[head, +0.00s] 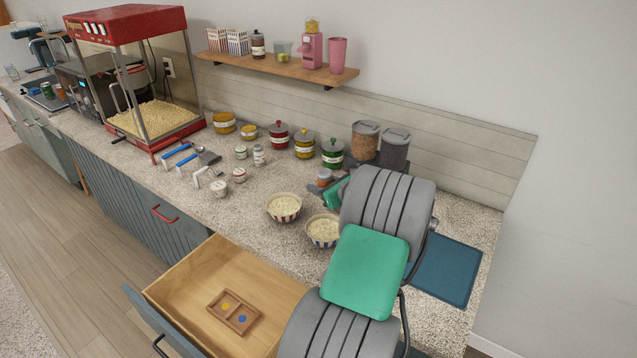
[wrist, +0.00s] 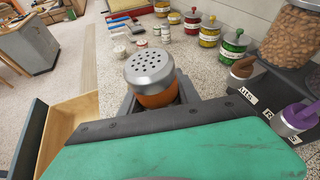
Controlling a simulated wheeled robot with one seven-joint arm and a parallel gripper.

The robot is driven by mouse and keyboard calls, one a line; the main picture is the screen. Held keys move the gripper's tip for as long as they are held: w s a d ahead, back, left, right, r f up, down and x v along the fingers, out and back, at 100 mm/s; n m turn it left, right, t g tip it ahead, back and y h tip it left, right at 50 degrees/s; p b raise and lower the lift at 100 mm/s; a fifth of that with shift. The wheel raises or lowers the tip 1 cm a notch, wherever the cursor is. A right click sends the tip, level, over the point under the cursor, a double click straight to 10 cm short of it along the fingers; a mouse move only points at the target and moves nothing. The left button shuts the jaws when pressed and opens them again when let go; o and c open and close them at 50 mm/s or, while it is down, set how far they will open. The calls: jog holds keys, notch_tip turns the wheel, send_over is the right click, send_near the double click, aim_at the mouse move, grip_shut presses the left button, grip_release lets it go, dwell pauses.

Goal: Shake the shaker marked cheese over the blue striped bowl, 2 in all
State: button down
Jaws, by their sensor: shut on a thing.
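The blue striped bowl (head: 321,243), filled with pale popcorn, stands on the counter in the head view, partly beside my arm. My gripper (head: 331,190) is shut on a shaker (head: 324,174) with a grey lid. In the wrist view, the shaker (wrist: 152,75) has a domed metal lid with several holes and an orange-brown body between the jaws (wrist: 155,104). It looks about upright. Its marking is hidden, so I cannot read whether it says cheese. In the head view it appears behind the bowl; its height above the counter is unclear. The bowl is not seen in the wrist view.
A red striped bowl (head: 284,208) of popcorn stands left of the blue one. Two dispensers (head: 365,141) stand behind my gripper. Several jars (head: 304,147) and small shakers (head: 240,175) are further left. An open drawer (head: 205,265) juts out below. A blue mat (head: 447,271) lies right.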

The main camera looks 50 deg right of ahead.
jog(key=f+n+b, duration=0.1)
jog(key=b, duration=0.3)
jog(key=d+f+n+h+b, duration=0.1)
jog(key=b, duration=0.2)
jog(key=shift+b, duration=0.35)
jog(key=f+n+h+b, duration=0.1)
jog(key=b, duration=0.4)
jog(key=d+f+n+h+b, duration=0.1)
jog(key=n+b, duration=0.1)
jog(key=b, duration=0.3)
jog(key=shift+s+d+b, duration=0.1)
jog(key=shift+s+b, duration=0.1)
jog(key=shift+b, duration=0.2)
jog(key=n+h+b, duration=0.1)
jog(key=b, duration=0.3)
jog(key=d+n+h+b, duration=0.1)
jog(key=n+b, duration=0.1)
jog(key=b, duration=0.3)
jog(key=shift+s+d+n+t, duration=0.15)
jog(key=shift+d+n+t, duration=0.15)
jog(key=shift+t, duration=0.1)
